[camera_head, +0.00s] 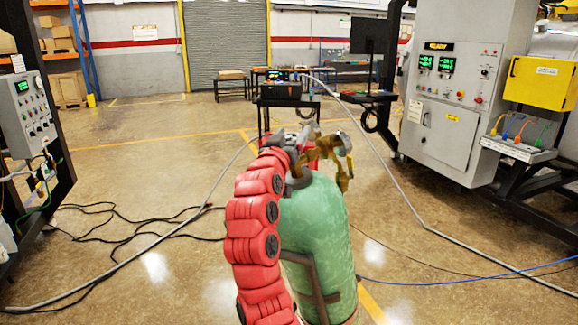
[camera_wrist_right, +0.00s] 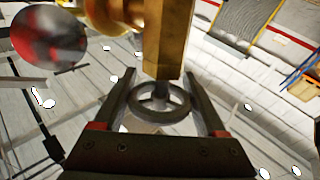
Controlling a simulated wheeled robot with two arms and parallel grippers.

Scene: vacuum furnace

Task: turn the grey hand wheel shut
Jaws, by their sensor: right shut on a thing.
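The grey hand wheel (camera_wrist_right: 162,101) is a small spoked ring on a dark stem below the brass valve body (camera_wrist_right: 165,40) in the right wrist view. My right gripper (camera_wrist_right: 160,82) has one dark finger on each side of the wheel and is shut on its rim. In the head view the brass valve (camera_head: 328,150) sits on top of a green gas cylinder (camera_head: 318,225), and my right gripper (camera_head: 293,150) is at its left side. The wheel cannot be made out clearly there. My left gripper is not in view.
The cylinder stands upright on open floor. Hoses and black cables (camera_head: 120,235) lie on the floor to the left. A grey control cabinet (camera_head: 447,95) stands at the right, and a control panel (camera_head: 28,115) stands at the left. A dark cart (camera_head: 285,95) is behind.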

